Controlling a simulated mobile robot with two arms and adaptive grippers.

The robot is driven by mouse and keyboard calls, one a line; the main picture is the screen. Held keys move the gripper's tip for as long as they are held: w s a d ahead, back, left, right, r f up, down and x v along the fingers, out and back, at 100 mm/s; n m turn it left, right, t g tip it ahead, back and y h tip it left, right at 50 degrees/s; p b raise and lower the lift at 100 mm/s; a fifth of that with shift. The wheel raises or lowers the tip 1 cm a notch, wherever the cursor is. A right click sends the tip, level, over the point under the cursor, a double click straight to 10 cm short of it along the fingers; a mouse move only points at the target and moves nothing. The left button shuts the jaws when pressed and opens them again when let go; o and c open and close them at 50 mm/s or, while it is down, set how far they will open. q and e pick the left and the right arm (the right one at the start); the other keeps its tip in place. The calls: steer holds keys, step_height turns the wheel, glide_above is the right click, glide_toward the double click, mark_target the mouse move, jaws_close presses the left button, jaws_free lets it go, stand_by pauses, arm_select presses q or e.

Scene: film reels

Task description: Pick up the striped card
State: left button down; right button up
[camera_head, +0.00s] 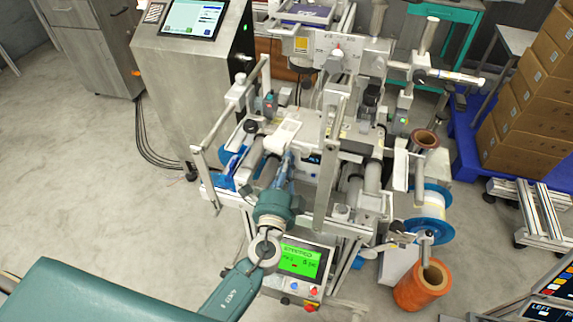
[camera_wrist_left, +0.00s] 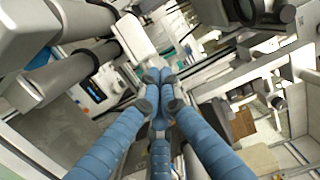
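A small black-and-white striped patch (camera_head: 153,12) shows at the top left of the steel cabinet, beside its screen. It may be the striped card, but it is too small to be sure. My left gripper (camera_head: 288,160) is over the front rollers of the machine, well to the right of and below that patch in the head view. In the left wrist view its blue fingers (camera_wrist_left: 160,88) come together at the tips. I see nothing held between them. No striped card can be made out in the wrist view. My right gripper is not in view.
The steel cabinet (camera_head: 190,80) stands left of the machine. White frame bars (camera_head: 330,165) rise close to my left gripper. A green-lit panel (camera_head: 300,262) sits below it. An orange roll (camera_head: 420,287) and stacked boxes (camera_head: 530,100) are at right. Floor at left is open.

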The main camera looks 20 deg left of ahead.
mark_target(268, 144)
arm_select(q)
steer(key=w, duration=0.5)
steer(key=shift+w+a+p, duration=0.2)
steer(key=shift+w+p, duration=0.15)
steer(key=shift+w, duration=0.05)
steer(key=s+a+b, duration=0.1)
steer(key=s+a, duration=0.2)
steer(key=s+a+b, duration=0.1)
steer(key=s+a, duration=0.2)
steer(key=shift+a+f, duration=0.15)
steer(key=shift+s+a, duration=0.25)
steer(key=shift+a, duration=0.05)
